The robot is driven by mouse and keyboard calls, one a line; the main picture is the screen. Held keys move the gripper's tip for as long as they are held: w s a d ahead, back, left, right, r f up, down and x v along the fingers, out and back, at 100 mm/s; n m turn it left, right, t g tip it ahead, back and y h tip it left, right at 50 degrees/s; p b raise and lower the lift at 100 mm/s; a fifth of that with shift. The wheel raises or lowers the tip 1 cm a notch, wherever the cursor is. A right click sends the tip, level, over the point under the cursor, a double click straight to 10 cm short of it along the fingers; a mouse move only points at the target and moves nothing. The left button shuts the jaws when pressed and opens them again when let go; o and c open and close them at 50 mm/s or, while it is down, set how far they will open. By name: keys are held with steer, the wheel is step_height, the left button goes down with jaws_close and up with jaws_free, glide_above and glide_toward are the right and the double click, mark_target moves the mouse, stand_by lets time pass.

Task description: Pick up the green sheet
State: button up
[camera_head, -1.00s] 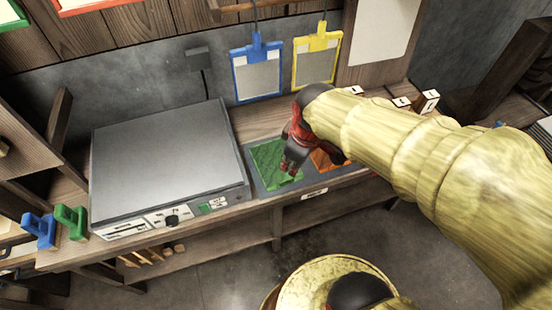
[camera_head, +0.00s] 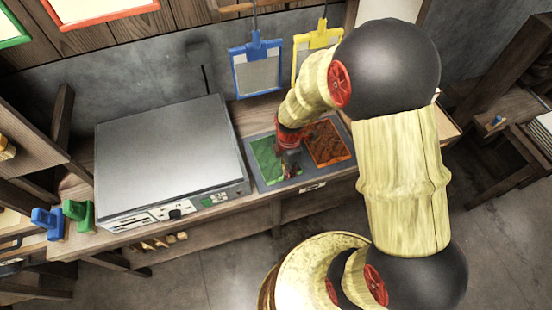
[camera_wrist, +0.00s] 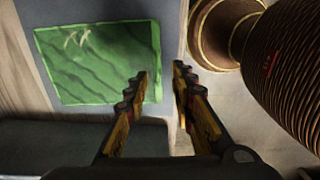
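The green sheet (camera_head: 267,158) lies flat in the left part of a grey tray (camera_head: 257,182) on the bench. In the wrist view the green sheet (camera_wrist: 95,62) shows as a wavy square at the upper left. My gripper (camera_head: 290,170) hangs over the sheet's right side in the head view and hides part of it. In the wrist view my gripper (camera_wrist: 163,82) has its fingers apart with a narrow gap, and nothing is between them. The left finger overlaps the sheet's lower right corner in that view; I cannot tell whether it touches.
An orange sheet (camera_head: 326,143) lies in the right part of the tray. A grey box-shaped machine (camera_head: 165,155) stands close left of the tray. Blue (camera_head: 256,68) and yellow (camera_head: 305,52) frames hang behind it. Blue and green handled blocks stand at the far left.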

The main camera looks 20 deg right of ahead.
step_height(320, 180, down, 4)
steer(key=shift+a+f+b, duration=0.1)
steer(key=shift+b, duration=0.4)
steer(key=shift+c, duration=1.2)
steer(key=c, duration=0.4)
jaws_close()
